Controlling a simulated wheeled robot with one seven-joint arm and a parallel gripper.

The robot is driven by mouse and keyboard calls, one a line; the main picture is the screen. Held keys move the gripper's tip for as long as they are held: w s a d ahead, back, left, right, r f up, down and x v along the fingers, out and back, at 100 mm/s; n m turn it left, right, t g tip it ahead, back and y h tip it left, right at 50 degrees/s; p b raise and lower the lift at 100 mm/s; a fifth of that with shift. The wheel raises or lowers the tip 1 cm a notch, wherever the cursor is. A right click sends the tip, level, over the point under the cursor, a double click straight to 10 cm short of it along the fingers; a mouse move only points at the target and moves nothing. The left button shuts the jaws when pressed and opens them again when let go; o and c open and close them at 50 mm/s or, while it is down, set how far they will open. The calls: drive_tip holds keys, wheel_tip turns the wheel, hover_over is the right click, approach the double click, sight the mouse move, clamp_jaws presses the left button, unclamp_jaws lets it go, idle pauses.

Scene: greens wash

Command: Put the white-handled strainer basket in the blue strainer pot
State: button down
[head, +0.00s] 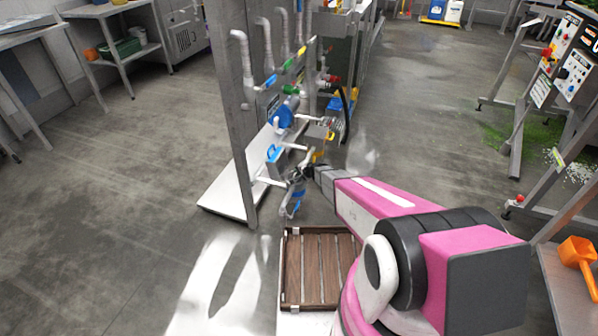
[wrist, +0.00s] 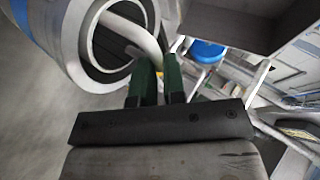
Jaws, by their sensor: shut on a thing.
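My gripper (wrist: 160,72) has its two green fingers close together on the end of a white curved handle. The handle (wrist: 147,42) belongs to the strainer basket, whose dark ringed round part (wrist: 105,48) shows at upper left in the wrist view. Around it is the rim of a pale cylinder with blue bands (wrist: 42,25), which looks like the blue strainer pot. I cannot tell how deep the basket sits in it. In the head view my gripper (head: 300,175) is small beside the pipe stand, just above a blue-banded part (head: 292,204).
A pipe stand with a grey post (head: 238,130), white pipes and coloured valves rises close by on a white base (head: 222,199). A brown slatted crate (head: 318,268) lies below my arm. An orange scoop (head: 577,257) is at right. The floor at left is open.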

drive_tip(key=shift+f, duration=0.4)
drive_tip(key=c, duration=1.1)
unclamp_jaws()
drive_tip(key=shift+s, duration=0.1)
drive_tip(key=s+d+r+n+g+h, duration=0.2)
drive_tip(key=s+d+r, duration=0.4)
drive_tip(key=s+r, duration=0.4)
drive_tip(key=s+d+r+n+g+h, duration=0.2)
drive_tip(key=s+d+r+g, duration=0.1)
drive_tip(key=s+d+r, duration=0.4)
drive_tip(key=s+d+r+n+g+h, duration=0.2)
drive_tip(key=s+d+r, duration=0.4)
drive_tip(key=s+r, duration=0.8)
drive_tip(key=shift+s+d+n+g+h, duration=0.2)
drive_tip(key=shift+s+n+g+h, duration=0.25)
drive_tip(key=shift+s+g, duration=0.3)
